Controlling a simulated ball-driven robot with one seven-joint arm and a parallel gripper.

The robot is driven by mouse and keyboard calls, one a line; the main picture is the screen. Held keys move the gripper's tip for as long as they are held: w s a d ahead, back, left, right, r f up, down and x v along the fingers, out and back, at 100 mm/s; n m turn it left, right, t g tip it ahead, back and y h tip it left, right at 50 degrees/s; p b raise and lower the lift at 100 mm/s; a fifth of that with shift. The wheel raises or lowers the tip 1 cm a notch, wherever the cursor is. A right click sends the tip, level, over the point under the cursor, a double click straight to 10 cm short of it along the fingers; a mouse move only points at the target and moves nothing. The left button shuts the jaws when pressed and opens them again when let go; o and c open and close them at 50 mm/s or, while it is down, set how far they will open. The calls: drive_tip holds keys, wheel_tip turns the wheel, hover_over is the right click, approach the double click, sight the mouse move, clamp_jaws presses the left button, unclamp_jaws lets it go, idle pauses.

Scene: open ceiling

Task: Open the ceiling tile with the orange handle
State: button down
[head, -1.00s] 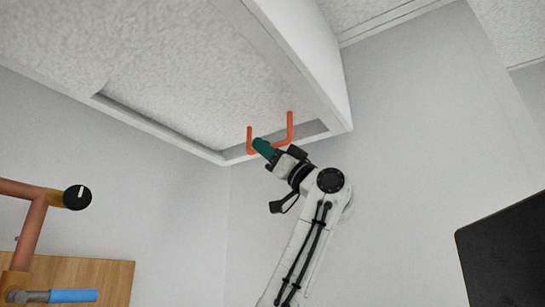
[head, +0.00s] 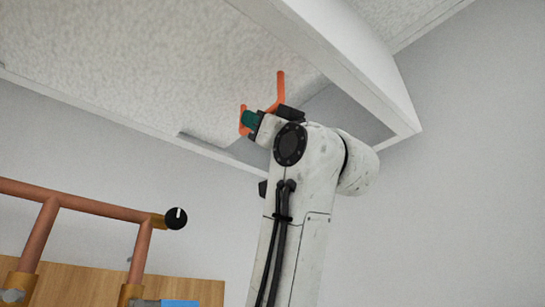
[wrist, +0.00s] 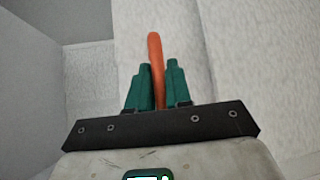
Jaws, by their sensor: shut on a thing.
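The ceiling tile (head: 190,70) is a speckled white panel at the upper left of the head view. Its orange handle (head: 281,86) hangs from it near its right end. My gripper (head: 250,122), with green fingers, is shut on the handle's bar. In the wrist view the handle (wrist: 154,45) runs between the two green fingers (wrist: 157,80), and the tile (wrist: 235,50) fills the right side. A grey gap (head: 350,112) shows between the tile's right edge and the frame corner. My fingers and wrist hide part of the handle.
A white ceiling frame (head: 345,65) runs above and to the right of my arm. Copper pipes (head: 95,207) with a black knob (head: 176,218) and a blue handle (head: 180,303) stand at lower left before a wooden board (head: 205,291). The wall at right is bare.

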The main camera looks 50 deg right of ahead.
drive_tip(key=shift+w+a, duration=0.1)
drive_tip(key=shift+a, duration=0.05)
drive_tip(key=c, duration=1.2)
unclamp_jaws()
drive_tip(key=shift+o, duration=0.2)
drive_tip(key=b+v, duration=0.4)
drive_tip(key=v, duration=0.6)
drive_tip(key=shift+s+f, duration=0.25)
drive_tip(key=shift+s, duration=0.05)
